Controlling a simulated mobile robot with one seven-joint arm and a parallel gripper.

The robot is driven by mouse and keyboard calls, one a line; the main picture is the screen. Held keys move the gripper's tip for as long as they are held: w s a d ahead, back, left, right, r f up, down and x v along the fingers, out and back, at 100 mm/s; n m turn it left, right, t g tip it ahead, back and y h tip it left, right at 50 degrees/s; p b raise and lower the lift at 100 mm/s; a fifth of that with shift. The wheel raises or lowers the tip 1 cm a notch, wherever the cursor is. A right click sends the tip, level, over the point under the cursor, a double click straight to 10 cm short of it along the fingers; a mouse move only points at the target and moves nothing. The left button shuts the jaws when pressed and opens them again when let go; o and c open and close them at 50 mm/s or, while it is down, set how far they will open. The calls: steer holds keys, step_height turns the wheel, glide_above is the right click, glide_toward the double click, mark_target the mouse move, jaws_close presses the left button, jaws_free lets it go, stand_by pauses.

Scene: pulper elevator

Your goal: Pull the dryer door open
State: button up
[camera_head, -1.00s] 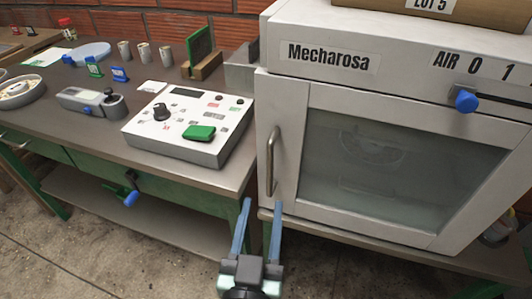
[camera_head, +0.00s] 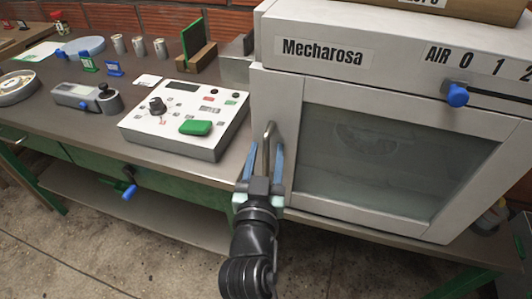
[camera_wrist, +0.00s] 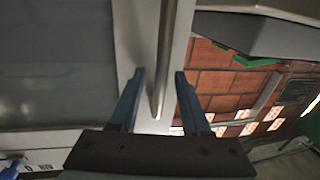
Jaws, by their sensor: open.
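The dryer is a white box marked "Mecharosa", and its door (camera_head: 289,90) has a dark glass window (camera_head: 385,150). The door looks shut. A vertical metal bar handle (camera_head: 267,132) is on the door's left edge. My gripper (camera_head: 264,155) is open at the handle, with one blue finger on each side of the bar in the head view. In the wrist view the handle (camera_wrist: 163,75) runs down between the two open fingers (camera_wrist: 157,85), with a gap on both sides. The fingers hide the handle's lower part in the head view.
Left of the dryer, a metal table (camera_head: 60,130) carries a control box (camera_head: 185,118) with a green button, a grey device (camera_head: 88,98) and several small cups. A blue-knobbed slider (camera_head: 457,96) sits on the dryer's upper panel. The floor in front (camera_head: 360,270) is clear.

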jaws_close()
stand_by(1.4)
